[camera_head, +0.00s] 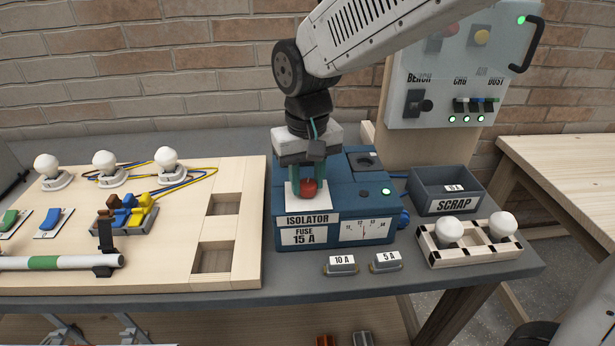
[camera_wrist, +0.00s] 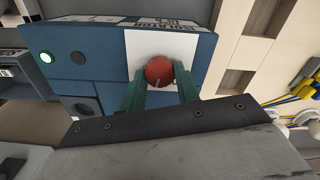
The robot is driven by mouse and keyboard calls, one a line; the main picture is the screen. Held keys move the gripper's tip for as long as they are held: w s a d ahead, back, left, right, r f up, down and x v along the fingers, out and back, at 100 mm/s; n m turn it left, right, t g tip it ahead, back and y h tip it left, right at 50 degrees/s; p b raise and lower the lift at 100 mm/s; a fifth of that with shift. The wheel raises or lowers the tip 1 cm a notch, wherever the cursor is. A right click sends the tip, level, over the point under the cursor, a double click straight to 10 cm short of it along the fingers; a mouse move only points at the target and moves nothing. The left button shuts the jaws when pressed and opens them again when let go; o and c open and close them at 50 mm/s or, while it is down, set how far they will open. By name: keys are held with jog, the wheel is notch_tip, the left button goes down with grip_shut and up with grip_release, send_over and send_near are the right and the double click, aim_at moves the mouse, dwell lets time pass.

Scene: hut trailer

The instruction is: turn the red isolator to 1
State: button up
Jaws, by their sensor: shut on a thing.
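The red isolator knob (camera_head: 308,187) sits on a white plate (camera_head: 318,203) on top of the blue box labelled ISOLATOR, FUSE 15 A (camera_head: 283,222). My gripper (camera_head: 309,185) points down over it, its green fingers shut on the knob's sides. In the wrist view the round red knob (camera_wrist: 159,71) lies between the fingertips of my gripper (camera_wrist: 161,80). The plate's markings are hidden or too small to read, so the knob's setting cannot be told. A small green light (camera_head: 386,191) is lit on the box top.
Two fuses marked 10 A (camera_head: 341,267) and 5 A (camera_head: 386,263) lie in front of the box. A SCRAP bin (camera_head: 447,190) and a wooden bulb rack (camera_head: 470,241) stand right. A wooden board (camera_head: 190,268) with bulbs lies left. A control panel (camera_head: 455,70) rises behind.

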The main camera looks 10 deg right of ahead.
aim_at(308, 183)
jog(key=m, duration=0.6)
jog(key=shift+r, duration=0.1)
jog(key=shift+m, duration=0.3)
dwell(0.3)
jog(key=o, duration=1)
jog(key=shift+c, duration=0.2)
notch_tip(308, 183, up, 8)
jog(key=shift+f, duration=0.1)
